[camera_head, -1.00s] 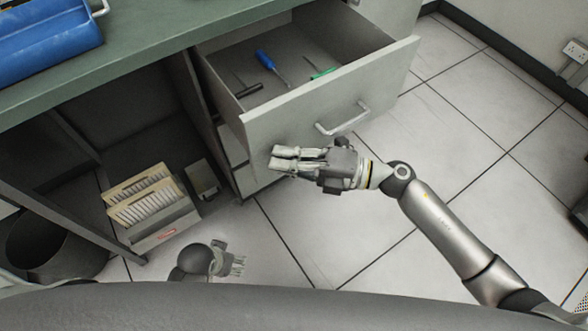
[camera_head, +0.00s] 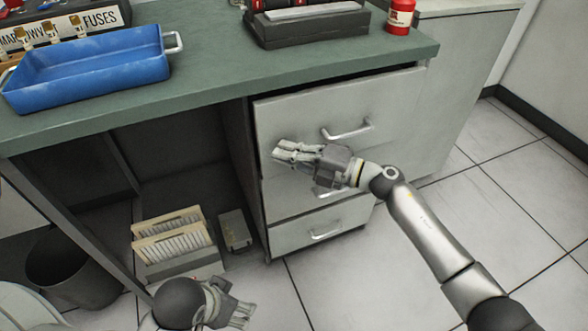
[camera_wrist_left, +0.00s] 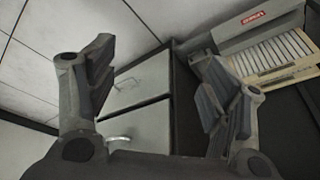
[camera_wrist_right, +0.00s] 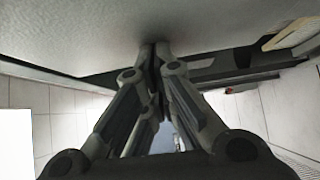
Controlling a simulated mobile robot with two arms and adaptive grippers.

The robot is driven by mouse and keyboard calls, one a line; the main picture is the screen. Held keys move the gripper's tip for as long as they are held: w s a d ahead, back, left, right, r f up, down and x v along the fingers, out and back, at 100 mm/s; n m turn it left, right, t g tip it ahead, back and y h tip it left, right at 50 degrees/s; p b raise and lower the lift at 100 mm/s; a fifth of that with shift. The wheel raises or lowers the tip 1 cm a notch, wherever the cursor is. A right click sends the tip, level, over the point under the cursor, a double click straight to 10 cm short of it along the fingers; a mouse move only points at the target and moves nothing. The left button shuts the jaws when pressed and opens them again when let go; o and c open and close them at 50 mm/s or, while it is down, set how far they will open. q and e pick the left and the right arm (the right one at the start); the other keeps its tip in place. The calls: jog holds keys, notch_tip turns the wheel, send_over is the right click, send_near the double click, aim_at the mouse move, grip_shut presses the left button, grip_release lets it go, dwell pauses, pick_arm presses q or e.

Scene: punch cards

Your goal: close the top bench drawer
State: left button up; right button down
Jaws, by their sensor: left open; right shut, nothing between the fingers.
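The top bench drawer (camera_head: 300,115) is a grey front with a bar handle (camera_head: 348,130), just under the green benchtop. It is pushed in, its inside hidden, with a thin dark gap along its top edge. I cannot tell if it is fully flush. My right gripper (camera_head: 279,152) is shut and empty, at the lower left of that front. In the right wrist view its fingertips (camera_wrist_right: 153,46) meet a grey surface, perhaps touching. My left gripper (camera_head: 240,314) is open and empty, low near the floor; its fingers (camera_wrist_left: 155,68) are spread in the left wrist view.
Lower drawers (camera_head: 290,238) sit below, shut. The benchtop (camera_head: 215,70) holds a blue tray (camera_head: 90,75), a dark block (camera_head: 310,28) and a red bottle (camera_head: 400,16). A card box (camera_head: 180,268) and a bin (camera_head: 75,268) stand under the bench. Floor (camera_head: 490,215) at right is clear.

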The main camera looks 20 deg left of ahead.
jog(key=shift+w+a+f, duration=0.1)
jog(key=shift+w+a, duration=0.5)
jog(key=shift+w, duration=0.1)
jog(key=shift+w+a+b, duration=0.2)
jog(key=shift+w+b, duration=0.1)
jog(key=shift+w, duration=0.05)
pick_arm(q)
jog(key=w+t, duration=0.1)
jog(key=w, duration=0.1)
jog(key=shift+w, duration=0.35)
pick_arm(e)
jog(key=shift+r, duration=0.25)
jog(key=shift+w+r, duration=0.1)
